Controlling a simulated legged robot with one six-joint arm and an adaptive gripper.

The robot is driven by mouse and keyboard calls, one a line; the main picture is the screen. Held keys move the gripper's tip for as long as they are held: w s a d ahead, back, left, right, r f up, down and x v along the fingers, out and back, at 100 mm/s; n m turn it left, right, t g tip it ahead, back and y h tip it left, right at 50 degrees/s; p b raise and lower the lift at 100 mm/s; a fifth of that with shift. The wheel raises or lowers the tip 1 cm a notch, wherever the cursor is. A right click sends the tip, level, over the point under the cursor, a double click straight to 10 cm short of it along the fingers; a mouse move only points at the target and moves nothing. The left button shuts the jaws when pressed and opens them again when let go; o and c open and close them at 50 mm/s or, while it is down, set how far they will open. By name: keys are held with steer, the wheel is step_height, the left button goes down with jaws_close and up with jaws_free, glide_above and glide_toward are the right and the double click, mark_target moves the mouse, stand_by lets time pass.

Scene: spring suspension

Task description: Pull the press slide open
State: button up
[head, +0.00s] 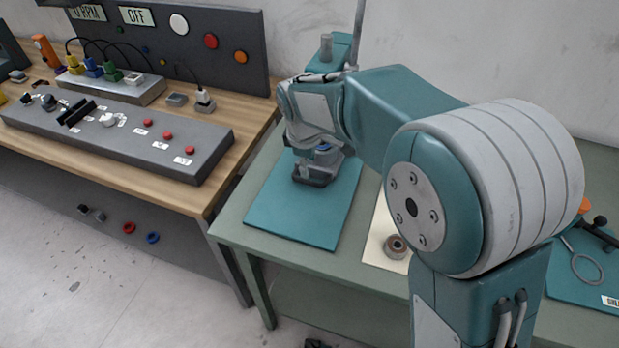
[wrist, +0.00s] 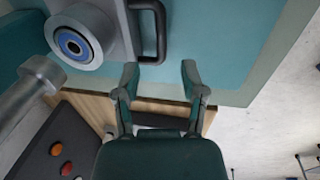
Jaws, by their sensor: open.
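The press slide (wrist: 120,28) shows in the wrist view as a grey plate with a black U-shaped handle (wrist: 152,60) on its edge. A round grey holder with a blue ring (wrist: 75,44) sits beside the handle. My gripper (wrist: 160,72) is open and empty, its two fingers pointing at the handle. The handle bar lies just beyond the fingertips, nearer the left finger; contact cannot be told. In the head view the press (head: 327,52) stands at the back of the teal mat (head: 300,215), and my arm hides part of it.
The green table (head: 232,222) has bare room in front of the mat. A wooden bench (head: 205,190) with a grey control box (head: 120,135) and a dark panel (head: 215,40) stands at the left.

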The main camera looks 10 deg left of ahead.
mark_target(310, 181)
steer(key=f, duration=0.3)
steer(key=w+f, duration=0.1)
steer(key=f, duration=0.3)
steer(key=shift+w, duration=0.15)
jaws_close()
